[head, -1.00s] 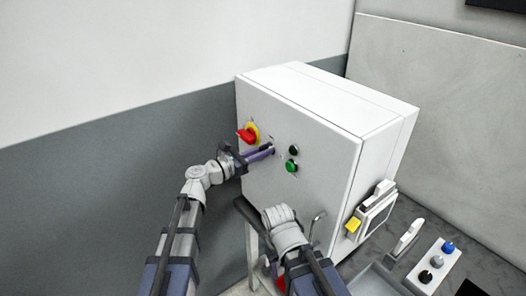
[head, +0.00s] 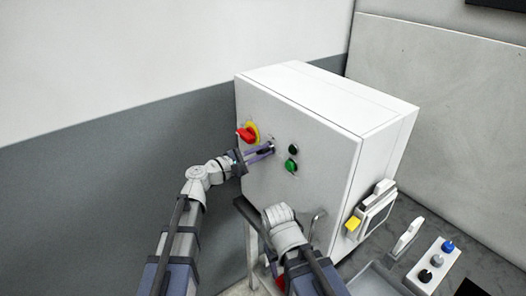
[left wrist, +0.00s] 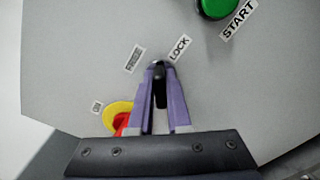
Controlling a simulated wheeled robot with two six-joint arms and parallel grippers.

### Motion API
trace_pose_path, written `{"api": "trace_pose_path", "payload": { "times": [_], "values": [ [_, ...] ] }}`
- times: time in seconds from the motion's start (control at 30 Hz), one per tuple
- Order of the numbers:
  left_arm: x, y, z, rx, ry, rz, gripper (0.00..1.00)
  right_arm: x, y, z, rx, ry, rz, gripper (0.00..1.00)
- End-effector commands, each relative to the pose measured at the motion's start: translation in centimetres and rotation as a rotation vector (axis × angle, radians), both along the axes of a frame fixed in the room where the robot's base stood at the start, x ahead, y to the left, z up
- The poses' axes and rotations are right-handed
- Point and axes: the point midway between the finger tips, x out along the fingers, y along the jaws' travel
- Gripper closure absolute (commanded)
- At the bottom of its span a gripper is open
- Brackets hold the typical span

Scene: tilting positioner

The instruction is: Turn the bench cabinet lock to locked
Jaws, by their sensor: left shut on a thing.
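The white bench cabinet (head: 310,190) stands with its front door facing my arms. My left gripper (head: 268,150) is at the door, left of the green buttons. In the left wrist view its two purple fingers (left wrist: 160,88) are shut on the black lock knob (left wrist: 159,95), which shows between them. Its tip lies between the FREE label (left wrist: 134,58) and the LOCK label (left wrist: 180,48), nearer LOCK. The fingers partly hide the knob, so its exact angle is hard to tell. My right arm is low before the door; its gripper fingers do not show.
A door handle (head: 318,222) is lower right. A button box (head: 434,266) stands at right.

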Motion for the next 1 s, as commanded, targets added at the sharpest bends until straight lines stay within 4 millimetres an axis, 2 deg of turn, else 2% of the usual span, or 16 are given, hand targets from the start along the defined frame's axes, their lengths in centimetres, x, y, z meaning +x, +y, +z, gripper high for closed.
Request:
{"api": "trace_pose_path", "payload": {
  "times": [0.5, 1.0],
  "values": [
    [-0.13, -0.07, -0.25, 0.266, -0.364, -0.001, 1.00, 0.00, 0.00, -0.21, 0.000, 0.000, 0.000, 0.50],
    [-0.16, -0.08, -0.35, 0.391, -0.534, -0.002, 1.00, 0.00, 0.00, -0.30, 0.000, 0.000, 0.001, 0.50]
  ]
}}
